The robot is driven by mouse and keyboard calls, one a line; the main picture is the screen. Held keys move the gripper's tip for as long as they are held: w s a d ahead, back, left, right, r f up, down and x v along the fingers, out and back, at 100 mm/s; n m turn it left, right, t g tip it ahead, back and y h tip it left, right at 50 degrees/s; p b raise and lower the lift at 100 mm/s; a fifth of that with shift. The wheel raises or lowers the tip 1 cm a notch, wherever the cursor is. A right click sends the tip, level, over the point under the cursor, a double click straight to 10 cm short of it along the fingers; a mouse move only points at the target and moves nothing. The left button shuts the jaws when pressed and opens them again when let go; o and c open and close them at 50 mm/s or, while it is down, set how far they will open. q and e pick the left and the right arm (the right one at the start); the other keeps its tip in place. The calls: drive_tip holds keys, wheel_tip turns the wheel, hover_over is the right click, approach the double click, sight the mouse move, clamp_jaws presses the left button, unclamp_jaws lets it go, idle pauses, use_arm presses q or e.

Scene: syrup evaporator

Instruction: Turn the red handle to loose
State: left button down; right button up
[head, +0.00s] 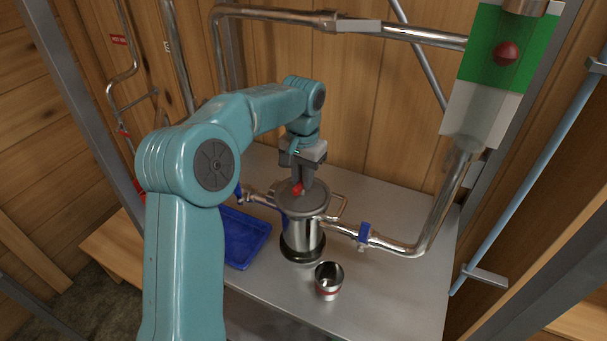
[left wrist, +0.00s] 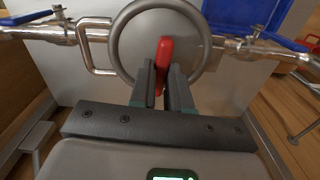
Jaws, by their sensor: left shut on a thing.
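The red handle (head: 297,188) is on top of the round lid (head: 312,199) of a steel pot (head: 300,238) on the metal table. My left gripper (head: 301,180) comes down on it from above. In the left wrist view the red handle (left wrist: 162,62) stands out between the two dark fingers of my left gripper (left wrist: 163,88), which are shut on it. The fingers hide the handle's lower part. My right gripper is in neither view.
A metal cup with a red band (head: 329,280) stands in front of the pot. A blue tray (head: 243,238) lies to the left. Pipes with blue valve handles (head: 364,233) join the pot on both sides. The table's front right is clear.

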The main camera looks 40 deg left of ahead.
use_arm(q)
drive_tip(key=n, duration=0.4)
drive_tip(key=shift+s+f+n, duration=0.1)
drive_tip(key=shift+n, duration=0.2)
drive_tip(key=n, duration=0.3)
drive_tip(key=shift+n, duration=0.4)
drive_tip(key=n, duration=0.3)
drive_tip(key=shift+n, duration=2.1)
drive_tip(key=c, duration=1.1)
unclamp_jaws()
drive_tip(key=shift+d, duration=0.2)
drive_tip(key=shift+a, duration=0.2)
